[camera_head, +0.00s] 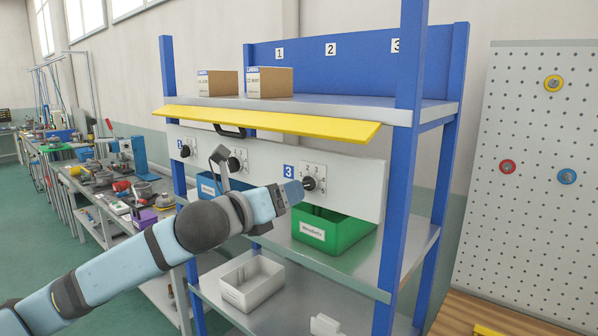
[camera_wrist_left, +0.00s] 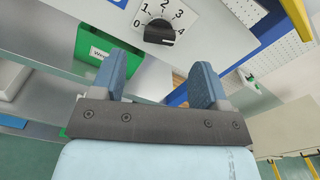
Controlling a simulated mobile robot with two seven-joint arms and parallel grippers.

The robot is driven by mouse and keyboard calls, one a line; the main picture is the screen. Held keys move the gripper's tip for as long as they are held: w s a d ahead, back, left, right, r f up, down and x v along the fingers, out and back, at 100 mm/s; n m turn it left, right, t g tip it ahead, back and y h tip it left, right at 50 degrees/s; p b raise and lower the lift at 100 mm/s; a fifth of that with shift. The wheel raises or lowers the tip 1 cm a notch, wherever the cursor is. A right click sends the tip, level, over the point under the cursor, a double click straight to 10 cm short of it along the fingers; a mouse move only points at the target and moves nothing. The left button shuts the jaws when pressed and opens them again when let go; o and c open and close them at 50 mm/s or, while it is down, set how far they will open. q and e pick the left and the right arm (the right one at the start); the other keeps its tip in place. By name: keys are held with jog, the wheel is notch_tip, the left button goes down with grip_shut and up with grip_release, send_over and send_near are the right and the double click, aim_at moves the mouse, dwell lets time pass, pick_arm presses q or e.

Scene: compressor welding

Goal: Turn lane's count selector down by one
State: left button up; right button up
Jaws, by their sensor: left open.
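The lane 3 count selector (camera_head: 310,183) is a black knob on the white panel, right of the blue "3" label (camera_head: 289,171). In the left wrist view the selector (camera_wrist_left: 159,32) has a dial marked 0 to 4 around it. A pale mark shows on the knob's lower right side, but I cannot tell for sure which number it is set to. My left gripper (camera_head: 292,192) is just in front of and left of the selector. In the left wrist view my left gripper (camera_wrist_left: 158,72) is open and empty, its fingers short of the knob. My right gripper is not in view.
Two more selectors sit at lanes 1 (camera_head: 185,151) and 2 (camera_head: 235,163). A yellow ledge (camera_head: 270,122) overhangs the panel. Below is a green bin (camera_head: 345,238); a blue rack post (camera_head: 398,200) stands to the right. Cardboard boxes (camera_head: 270,82) stand on the upper shelf.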

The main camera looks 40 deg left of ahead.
aim_at(306, 185)
pick_arm(q)
jog(key=w, duration=0.4)
jog(key=w+p, duration=0.1)
jog(key=w, duration=0.1)
jog(key=shift+d, duration=0.25)
jog(key=shift+f, duration=0.1)
jog(key=c, duration=0.9)
